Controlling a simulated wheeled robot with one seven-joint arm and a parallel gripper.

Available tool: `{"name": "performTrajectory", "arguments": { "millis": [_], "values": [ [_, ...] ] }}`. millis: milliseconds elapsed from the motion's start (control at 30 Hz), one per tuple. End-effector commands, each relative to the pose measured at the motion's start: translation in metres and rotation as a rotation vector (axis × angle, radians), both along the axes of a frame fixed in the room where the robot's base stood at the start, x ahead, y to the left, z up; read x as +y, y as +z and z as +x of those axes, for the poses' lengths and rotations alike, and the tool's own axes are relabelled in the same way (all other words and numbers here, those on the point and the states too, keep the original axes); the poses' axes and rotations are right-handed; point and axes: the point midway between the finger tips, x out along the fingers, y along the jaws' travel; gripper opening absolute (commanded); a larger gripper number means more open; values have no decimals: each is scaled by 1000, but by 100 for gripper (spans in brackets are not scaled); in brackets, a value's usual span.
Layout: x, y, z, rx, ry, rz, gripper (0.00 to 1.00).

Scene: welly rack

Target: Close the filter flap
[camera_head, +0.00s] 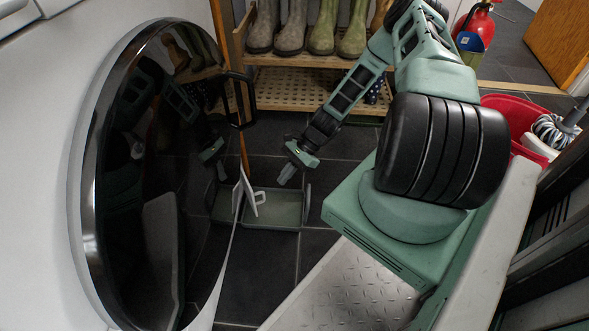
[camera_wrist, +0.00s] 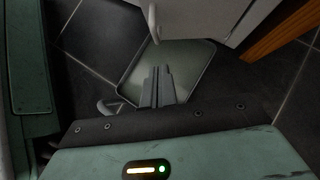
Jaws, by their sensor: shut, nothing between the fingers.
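The filter flap (camera_head: 243,193) is a small white panel at the lower front of the white machine. It stands out from the machine, open, with a pale loop-like handle on its face. In the wrist view a white panel (camera_wrist: 205,15), seemingly the flap, shows at the top with a loop on its left edge. My gripper (camera_head: 286,178) is shut and empty, pointing down to the right of the flap and apart from it. In the wrist view its fingertips (camera_wrist: 157,72) are together over the tray. The opening behind the flap is hidden.
A shallow grey-green tray (camera_head: 275,222) lies on the dark tiled floor below the flap and gripper. The machine's large round dark door (camera_head: 150,190) stands at left. A wooden rack (camera_head: 300,88) with boots is behind. A red tub (camera_head: 515,115) is at right.

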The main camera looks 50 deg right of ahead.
Motion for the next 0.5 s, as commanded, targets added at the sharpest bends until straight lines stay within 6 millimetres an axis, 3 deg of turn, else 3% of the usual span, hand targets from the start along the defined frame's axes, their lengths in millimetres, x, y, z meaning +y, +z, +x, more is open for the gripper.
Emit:
{"name": "performTrajectory", "arguments": {
  "millis": [67, 300, 500],
  "values": [
    [12, -16, 2, 0, 3, 1, 0],
    [41, -12, 8, -1, 2, 1, 0],
    [46, -10, 9, 0, -1, -1, 0]
  ]
}}
